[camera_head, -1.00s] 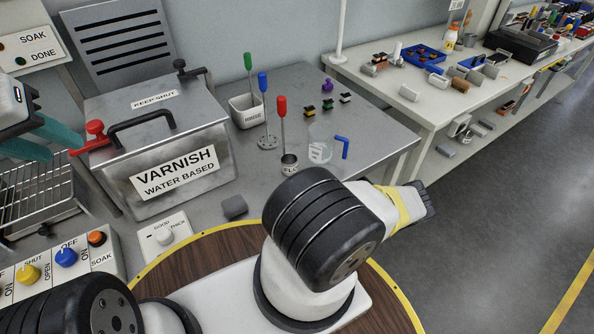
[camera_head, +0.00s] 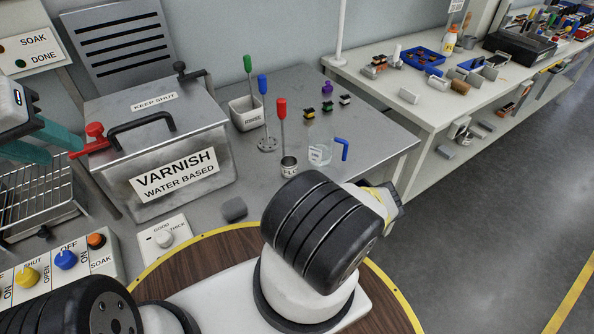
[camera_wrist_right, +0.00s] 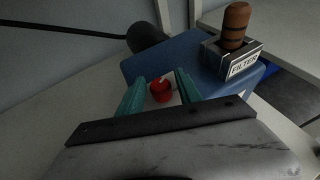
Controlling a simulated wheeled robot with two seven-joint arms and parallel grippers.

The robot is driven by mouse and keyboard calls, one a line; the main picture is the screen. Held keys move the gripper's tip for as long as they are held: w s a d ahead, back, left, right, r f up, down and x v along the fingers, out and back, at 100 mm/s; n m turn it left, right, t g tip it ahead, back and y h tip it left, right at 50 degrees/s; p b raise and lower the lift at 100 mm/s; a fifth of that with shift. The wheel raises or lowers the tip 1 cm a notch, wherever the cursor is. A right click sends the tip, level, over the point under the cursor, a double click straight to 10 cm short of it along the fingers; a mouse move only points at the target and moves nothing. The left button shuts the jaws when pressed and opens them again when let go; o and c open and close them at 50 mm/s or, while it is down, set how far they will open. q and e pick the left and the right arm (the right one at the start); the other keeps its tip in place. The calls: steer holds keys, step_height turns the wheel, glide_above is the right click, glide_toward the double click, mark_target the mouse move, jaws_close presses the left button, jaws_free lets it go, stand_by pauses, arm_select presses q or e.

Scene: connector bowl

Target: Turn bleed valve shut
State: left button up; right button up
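In the right wrist view a red round knob (camera_wrist_right: 161,91) with a pale mark on top, apparently the bleed valve, sits by a blue housing (camera_wrist_right: 150,66). My right gripper (camera_wrist_right: 160,88) has its two teal fingers apart, one on each side of the knob in this view. I cannot tell whether they touch it. The knob's lower part is hidden behind the gripper body. My right gripper is not in the head view.
A block labelled FILTER (camera_wrist_right: 232,58) with a brown handle stands beside the knob. A control panel (camera_head: 52,262) is at lower left.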

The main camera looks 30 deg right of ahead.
jaws_close()
steer(key=shift+n+y, duration=0.3)
steer(key=shift+y, duration=0.1)
steer(key=shift+n+y, duration=0.5)
steer(key=shift+y, duration=0.1)
steer(key=shift+o, duration=1.5)
jaws_free()
steer(key=v, duration=0.8)
